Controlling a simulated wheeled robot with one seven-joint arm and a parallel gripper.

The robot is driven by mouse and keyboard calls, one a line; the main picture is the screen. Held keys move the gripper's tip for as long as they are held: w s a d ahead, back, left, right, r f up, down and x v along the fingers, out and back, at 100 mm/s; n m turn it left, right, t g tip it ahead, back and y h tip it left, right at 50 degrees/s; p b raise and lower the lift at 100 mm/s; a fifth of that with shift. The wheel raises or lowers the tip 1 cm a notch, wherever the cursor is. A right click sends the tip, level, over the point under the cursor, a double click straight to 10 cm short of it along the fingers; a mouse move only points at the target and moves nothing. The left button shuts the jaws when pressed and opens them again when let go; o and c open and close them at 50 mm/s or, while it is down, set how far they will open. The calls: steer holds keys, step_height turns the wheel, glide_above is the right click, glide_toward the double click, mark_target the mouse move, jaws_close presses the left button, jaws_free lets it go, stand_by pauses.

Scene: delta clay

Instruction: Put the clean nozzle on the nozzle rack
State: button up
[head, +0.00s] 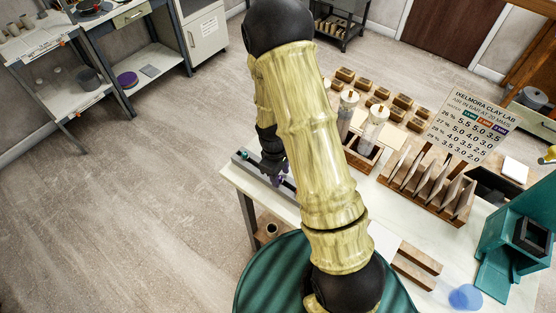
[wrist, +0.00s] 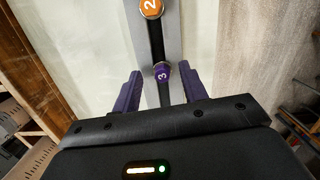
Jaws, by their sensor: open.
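The nozzle rack (wrist: 172,40) is a grey bar with a dark slot along it. In the head view the rack (head: 293,207) lies along the left edge of the worktable. A purple nozzle marked 3 (wrist: 162,71) and an orange nozzle marked 2 (wrist: 151,8) sit on it in the wrist view. My gripper (wrist: 160,77) is open, its purple fingers one on each side of the purple nozzle with gaps. In the head view my gripper (head: 277,173) is over the rack, and a teal nozzle (head: 245,155) shows near its far end. My arm hides part of the table.
The white worktable (head: 400,218) holds clear cylinders (head: 374,125), small wooden blocks (head: 403,101), a slotted wooden rack (head: 435,190) and a sign (head: 470,122). A teal machine (head: 510,235) stands at the right. The floor left of the table is clear.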

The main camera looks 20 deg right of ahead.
step_height(320, 180, up, 17)
steer(key=w+a+b, duration=0.1)
steer(key=b, duration=0.1)
steer(key=shift+w+a, duration=0.25)
stand_by(0.9)
steer(key=s+d+m+t+y, duration=0.1)
steer(key=s+m+t, duration=0.2)
steer(key=s+m, duration=0.5)
steer(key=shift+s+d+r+t, duration=0.25)
steer(key=shift+s+d+t, duration=0.05)
steer(key=shift+s, duration=0.4)
stand_by(0.4)
